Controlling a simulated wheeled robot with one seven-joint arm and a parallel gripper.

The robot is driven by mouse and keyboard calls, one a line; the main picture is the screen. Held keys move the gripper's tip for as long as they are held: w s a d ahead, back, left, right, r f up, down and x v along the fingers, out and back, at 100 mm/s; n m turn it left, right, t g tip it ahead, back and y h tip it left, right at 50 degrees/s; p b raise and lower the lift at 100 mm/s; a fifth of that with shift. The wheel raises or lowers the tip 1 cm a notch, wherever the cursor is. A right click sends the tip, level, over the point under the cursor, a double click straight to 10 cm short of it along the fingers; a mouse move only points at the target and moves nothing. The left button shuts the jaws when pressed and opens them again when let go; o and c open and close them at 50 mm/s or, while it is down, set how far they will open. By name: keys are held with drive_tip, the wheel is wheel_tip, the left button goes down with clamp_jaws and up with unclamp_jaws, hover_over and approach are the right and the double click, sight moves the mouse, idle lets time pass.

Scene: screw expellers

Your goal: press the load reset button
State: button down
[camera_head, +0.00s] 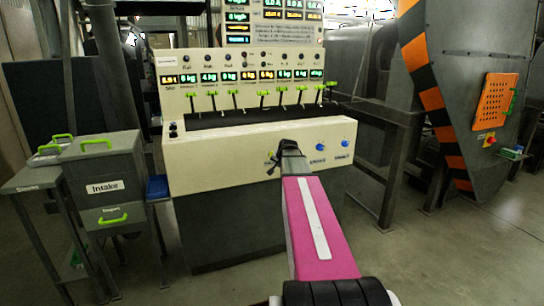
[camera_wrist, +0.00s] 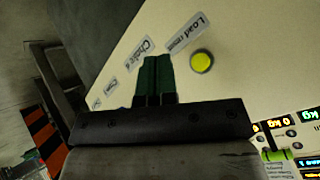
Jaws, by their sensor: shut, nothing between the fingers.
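The load reset button is a round yellow button (camera_wrist: 201,62) in the wrist view, on a cream panel beside a label (camera_wrist: 189,32) reading "Load reset". My gripper (camera_wrist: 157,62) is shut and empty; its dark green fingers are left of the yellow button in the picture. Whether the fingertips touch the panel cannot be told. In the head view my gripper (camera_head: 272,163) is at the front of the cream console (camera_head: 215,158). I do not see the yellow button there; my arm covers part of that front.
Two blue buttons (camera_head: 345,143) are right of my gripper on the console front. A row of green-tipped levers (camera_head: 264,94) stands above. A grey intake box (camera_head: 105,180) stands left. A large grey machine with an orange grille (camera_head: 494,100) stands right. Floor at lower right is clear.

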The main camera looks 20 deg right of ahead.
drive_tip(key=w, duration=0.7)
drive_tip(key=shift+a, duration=0.15)
idle(1.8)
drive_tip(key=shift+w, duration=0.45)
drive_tip(key=shift+w, duration=0.4)
idle(0.9)
drive_tip(key=shift+s, duration=0.85)
drive_tip(key=shift+s, duration=0.15)
drive_tip(key=s, duration=0.4)
drive_tip(key=shift+s, duration=0.35)
